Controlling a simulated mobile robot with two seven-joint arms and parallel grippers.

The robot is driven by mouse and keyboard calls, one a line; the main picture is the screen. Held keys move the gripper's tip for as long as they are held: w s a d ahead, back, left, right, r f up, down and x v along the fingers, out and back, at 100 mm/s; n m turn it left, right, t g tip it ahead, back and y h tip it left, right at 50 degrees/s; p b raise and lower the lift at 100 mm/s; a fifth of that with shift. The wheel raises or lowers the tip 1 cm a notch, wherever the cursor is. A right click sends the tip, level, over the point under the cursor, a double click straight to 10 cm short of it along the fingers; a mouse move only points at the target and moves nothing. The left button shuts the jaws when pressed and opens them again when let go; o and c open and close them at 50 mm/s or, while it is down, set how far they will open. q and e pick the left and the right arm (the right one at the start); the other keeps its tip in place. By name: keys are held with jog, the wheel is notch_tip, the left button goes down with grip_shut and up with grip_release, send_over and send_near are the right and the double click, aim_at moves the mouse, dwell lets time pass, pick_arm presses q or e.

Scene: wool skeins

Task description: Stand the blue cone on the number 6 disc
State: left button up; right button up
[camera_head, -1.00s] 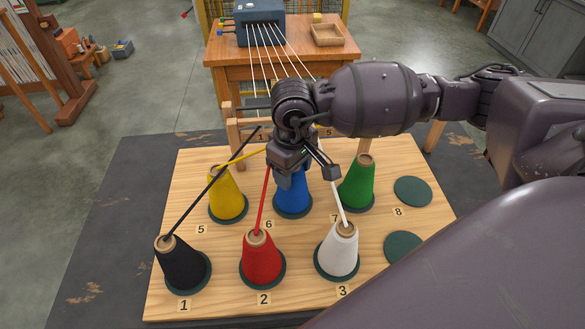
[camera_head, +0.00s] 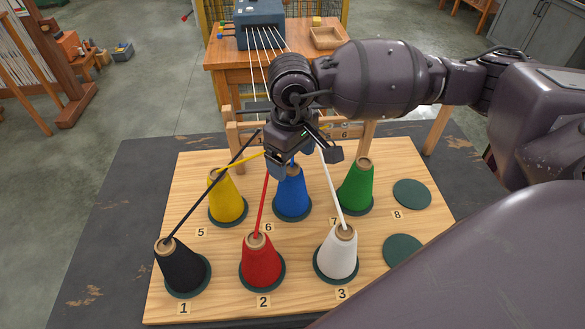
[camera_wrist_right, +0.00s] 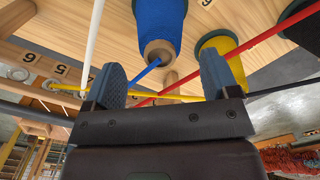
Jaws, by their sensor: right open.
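The blue cone (camera_head: 292,196) stands upright on the dark green number 6 disc (camera_head: 292,218) in the back row, between the yellow cone (camera_head: 227,200) and the green cone (camera_head: 356,188). My right gripper (camera_head: 306,156) is open just above the blue cone's top and partly hides it. In the right wrist view, the blue cone (camera_wrist_right: 158,22) lies beyond the open fingertips (camera_wrist_right: 161,72), with nothing between the fingers but strands of yarn. A blue strand runs from the cone's tip. My left gripper is not in view.
The black (camera_head: 181,266), red (camera_head: 262,262) and white (camera_head: 338,255) cones stand in the front row. Strands run up from several cones past my gripper. The number 8 disc (camera_head: 412,194) and a front right disc (camera_head: 403,250) are bare. A wooden table (camera_head: 222,57) stands behind.

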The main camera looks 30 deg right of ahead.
notch_tip(320, 180, up, 7)
dwell(0.3)
dwell(0.5)
